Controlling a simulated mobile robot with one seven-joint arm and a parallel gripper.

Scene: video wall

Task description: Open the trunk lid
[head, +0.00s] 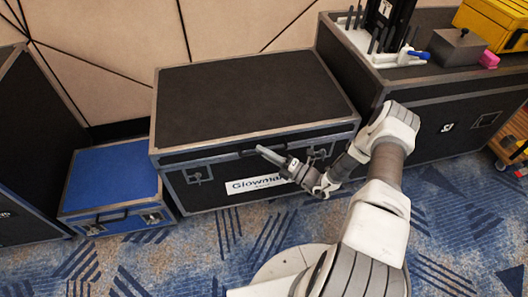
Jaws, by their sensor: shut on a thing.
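The trunk (220,190) is a large black flight case with grey metal edges and a white label on its front. Its black lid (245,100) lies flat on top and looks closed; I cannot tell whether there is a small gap. A dark handle (249,153) sits at the middle of the lid's front edge. My gripper (264,151) reaches this edge from the right, with its fingertips at the handle. It is shut on the handle, though the grip itself is small and partly hidden. My wrist covers part of the trunk's front right.
A small blue case (112,175) stands left of the trunk, beside a tall black case (30,150). Right of the trunk is another black case (445,125) bearing tools and a yellow toolbox (490,25). A panelled wall (110,40) stands behind. Patterned carpet (190,255) lies open in front.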

